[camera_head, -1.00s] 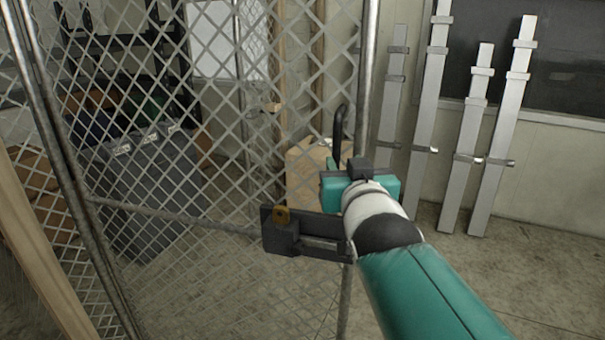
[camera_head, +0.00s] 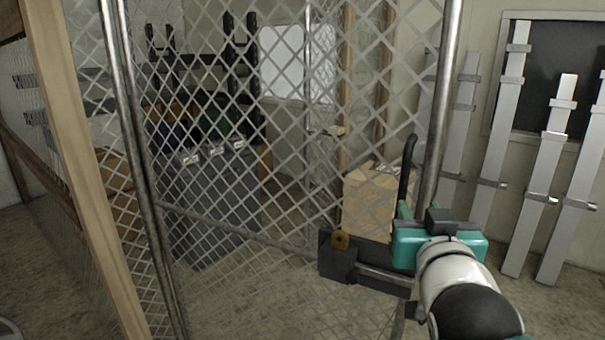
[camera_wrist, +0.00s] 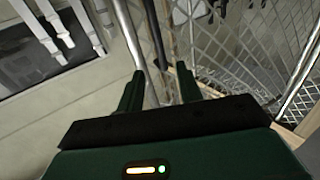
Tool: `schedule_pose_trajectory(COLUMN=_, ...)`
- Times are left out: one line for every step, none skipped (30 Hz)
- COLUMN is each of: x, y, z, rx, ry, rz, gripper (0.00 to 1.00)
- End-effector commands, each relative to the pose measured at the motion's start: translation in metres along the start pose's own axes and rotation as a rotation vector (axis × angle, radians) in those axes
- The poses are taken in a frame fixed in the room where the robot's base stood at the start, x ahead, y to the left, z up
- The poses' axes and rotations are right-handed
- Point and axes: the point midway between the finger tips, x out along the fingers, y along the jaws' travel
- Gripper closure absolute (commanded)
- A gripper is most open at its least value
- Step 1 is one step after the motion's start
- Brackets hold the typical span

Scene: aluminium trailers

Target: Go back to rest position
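My gripper (camera_wrist: 160,72) shows in the wrist view with its two dark green fingers apart and nothing held between them. A metal gate post (camera_wrist: 134,40) runs behind the gap between the fingers. In the head view my teal and white hand is at the lower right, in front of the chain-link gate (camera_head: 240,225). It overlaps the black latch box (camera_head: 338,262) with a brass-coloured lock. I cannot tell whether they touch.
A wooden post (camera_head: 80,150) stands left of the gate. Behind the mesh are a dark grey bin (camera_head: 210,200) and a cardboard box (camera_head: 370,205). Several metal beams (camera_head: 545,175) lean on the right wall. Bare floor shows at lower left.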

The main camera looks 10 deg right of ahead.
Motion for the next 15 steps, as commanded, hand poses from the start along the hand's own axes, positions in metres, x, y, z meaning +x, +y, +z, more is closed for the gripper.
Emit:
schedule_pose_trajectory(x=0.000, y=-0.002, z=0.004, rx=0.000, ry=-0.019, rz=-0.004, gripper=0.64)
schedule_pose_trajectory(x=0.000, y=-0.004, z=0.009, rx=0.000, ry=-0.040, rz=-0.007, gripper=0.64)
schedule_pose_trajectory(x=0.000, y=-0.007, z=0.018, rx=0.000, ry=-0.079, rz=-0.014, gripper=0.64)
schedule_pose_trajectory(x=-0.001, y=-0.010, z=0.026, rx=-0.001, ry=-0.117, rz=-0.021, gripper=0.64)
schedule_pose_trajectory(x=-0.002, y=-0.014, z=0.036, rx=-0.003, ry=-0.163, rz=-0.029, gripper=0.64)
schedule_pose_trajectory(x=-0.004, y=-0.020, z=0.052, rx=-0.008, ry=-0.234, rz=-0.043, gripper=0.64)
schedule_pose_trajectory(x=-0.007, y=-0.025, z=0.065, rx=-0.012, ry=-0.293, rz=-0.055, gripper=0.64)
schedule_pose_trajectory(x=-0.012, y=-0.031, z=0.078, rx=-0.018, ry=-0.356, rz=-0.070, gripper=0.64)
schedule_pose_trajectory(x=-0.019, y=-0.038, z=0.096, rx=-0.029, ry=-0.444, rz=-0.091, gripper=0.64)
schedule_pose_trajectory(x=-0.025, y=-0.044, z=0.110, rx=-0.039, ry=-0.510, rz=-0.107, gripper=0.64)
schedule_pose_trajectory(x=-0.033, y=-0.049, z=0.122, rx=-0.049, ry=-0.576, rz=-0.125, gripper=0.64)
schedule_pose_trajectory(x=-0.044, y=-0.056, z=0.138, rx=-0.065, ry=-0.662, rz=-0.149, gripper=0.64)
schedule_pose_trajectory(x=-0.052, y=-0.061, z=0.149, rx=-0.078, ry=-0.723, rz=-0.167, gripper=0.64)
schedule_pose_trajectory(x=-0.061, y=-0.065, z=0.159, rx=-0.090, ry=-0.780, rz=-0.184, gripper=0.64)
schedule_pose_trajectory(x=-0.072, y=-0.069, z=0.170, rx=-0.107, ry=-0.850, rz=-0.206, gripper=0.64)
